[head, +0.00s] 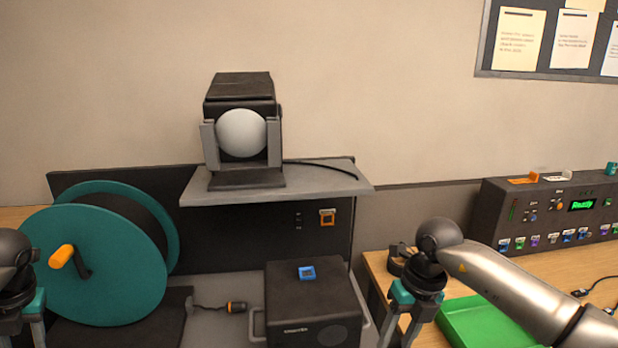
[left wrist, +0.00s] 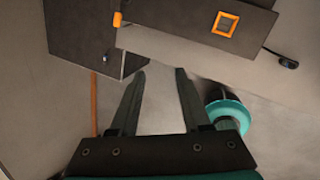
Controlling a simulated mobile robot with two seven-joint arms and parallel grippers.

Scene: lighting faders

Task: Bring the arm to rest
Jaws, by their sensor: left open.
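My left gripper (head: 22,335) is at the lower left edge of the head view, in front of the teal cable reel (head: 95,262). Its fingertips run out of the frame there. In the left wrist view my left gripper (left wrist: 160,76) has its two fingers spread with nothing between them. My right gripper (head: 399,335) hangs down at the bottom right of centre, beside the black box (head: 312,298). Its fingers look apart, with nothing seen between them, and their tips are cut off.
A lamp (head: 241,134) stands on a grey shelf (head: 335,180). A control panel (head: 560,213) with a green "Ready" display stands at the right. A green tray (head: 470,318) is partly behind my right arm.

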